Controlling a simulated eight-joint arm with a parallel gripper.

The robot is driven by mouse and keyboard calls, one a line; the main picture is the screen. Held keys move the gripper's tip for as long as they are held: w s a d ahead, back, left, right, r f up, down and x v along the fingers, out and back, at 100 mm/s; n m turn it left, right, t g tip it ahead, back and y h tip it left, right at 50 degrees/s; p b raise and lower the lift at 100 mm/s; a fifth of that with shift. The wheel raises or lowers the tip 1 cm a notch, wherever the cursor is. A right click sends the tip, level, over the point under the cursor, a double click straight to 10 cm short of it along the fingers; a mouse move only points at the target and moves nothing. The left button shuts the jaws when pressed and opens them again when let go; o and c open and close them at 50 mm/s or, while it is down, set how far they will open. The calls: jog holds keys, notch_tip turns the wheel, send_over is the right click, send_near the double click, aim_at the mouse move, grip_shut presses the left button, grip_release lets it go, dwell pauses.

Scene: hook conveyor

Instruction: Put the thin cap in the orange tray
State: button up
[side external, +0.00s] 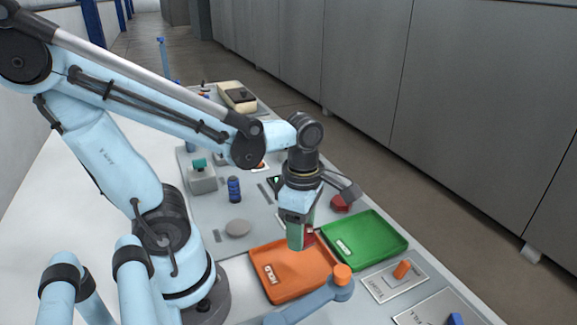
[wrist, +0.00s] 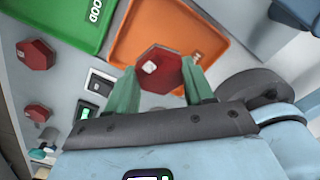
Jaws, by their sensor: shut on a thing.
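The orange tray (side external: 275,292) lies on the bench in front of my arm; it also shows at the top of the wrist view (wrist: 160,14). My gripper (side external: 301,236) points down over the tray's far part. In the wrist view its green fingers (wrist: 160,88) are shut on a red hexagonal cap (wrist: 158,68) with a pale square mark on its face. In the side view only a sliver of this cap (side external: 309,236) shows beside the fingers. It appears held above the tray floor. I cannot tell its thickness.
A green tray (side external: 385,244) sits right of the orange one. Two other red hexagonal pieces (wrist: 35,55) (wrist: 37,113) lie on the bench. A grey disc (side external: 237,228) and a blue cylinder (side external: 234,189) stand left. A blue arm-like part with an orange end (side external: 342,275) overlaps the orange tray's near-right corner.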

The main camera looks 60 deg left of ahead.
aim_at(300, 264)
jog(key=shift+f, duration=2.95)
jog(key=shift+f, duration=0.5)
dwell(0.5)
jog(key=o, duration=1.3)
jog(key=shift+o, duration=0.5)
jog(key=shift+o, duration=1.4)
jog(key=shift+r, duration=3.55)
